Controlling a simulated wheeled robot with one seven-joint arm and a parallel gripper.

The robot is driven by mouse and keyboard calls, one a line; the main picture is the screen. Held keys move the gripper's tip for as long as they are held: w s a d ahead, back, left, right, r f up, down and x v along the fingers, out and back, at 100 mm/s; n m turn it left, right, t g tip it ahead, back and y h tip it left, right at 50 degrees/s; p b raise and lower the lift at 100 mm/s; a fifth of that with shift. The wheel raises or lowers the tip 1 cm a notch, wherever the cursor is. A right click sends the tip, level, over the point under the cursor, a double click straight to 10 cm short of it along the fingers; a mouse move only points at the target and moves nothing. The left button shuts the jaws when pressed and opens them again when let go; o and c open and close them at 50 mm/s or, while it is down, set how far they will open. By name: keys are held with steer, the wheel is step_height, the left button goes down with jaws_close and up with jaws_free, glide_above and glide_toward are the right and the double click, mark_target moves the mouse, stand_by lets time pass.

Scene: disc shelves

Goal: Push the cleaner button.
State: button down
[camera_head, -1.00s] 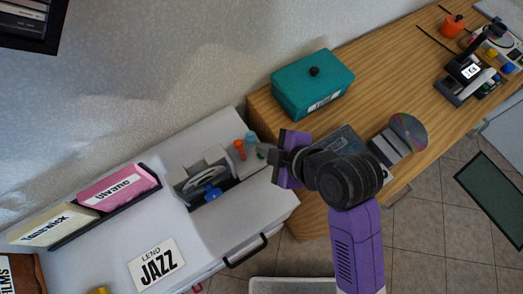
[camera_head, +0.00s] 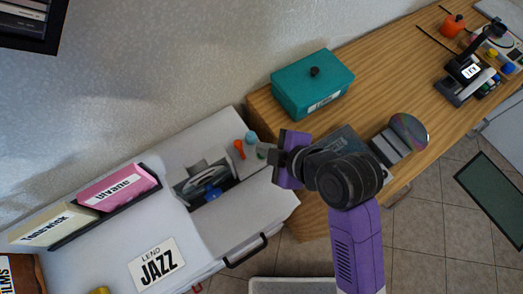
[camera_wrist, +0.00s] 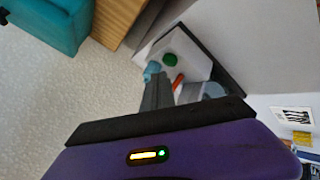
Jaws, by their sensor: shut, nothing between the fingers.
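The cleaner (camera_head: 190,187) sits in a dark recess of the white cabinet in the head view, with a disc (camera_head: 207,177) and a blue part (camera_head: 213,194) in it. Beside it are an orange piece (camera_head: 239,149), a light blue piece (camera_head: 251,137) and a small green button (camera_head: 262,145). The green button (camera_wrist: 170,60) is clearer in the wrist view, on a white surface. I cannot tell for sure which is the cleaner button. My gripper (camera_head: 265,154) is shut and empty, close beside these pieces; its fingers (camera_wrist: 156,88) partly cover them. Contact cannot be told.
A teal box (camera_head: 312,84) with a black knob stands on the wooden desk (camera_head: 385,75). A loose disc (camera_head: 409,130) lies near the desk's front. Pink (camera_head: 118,187) and cream (camera_head: 52,226) sleeves stand in a rack on the cabinet, left of the cleaner.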

steer(key=shift+f, duration=0.15)
steer(key=shift+f, duration=0.25)
steer(key=shift+f+b, duration=0.45)
steer(key=shift+f, duration=0.05)
stand_by(0.8)
steer(key=shift+r, duration=0.1)
steer(key=shift+r+p, duration=0.8)
steer(key=shift+p, duration=0.05)
steer(key=shift+r, duration=0.1)
step_height(320, 180, up, 5)
steer(key=p, duration=0.4)
steer(key=shift+p, duration=0.4)
stand_by(0.6)
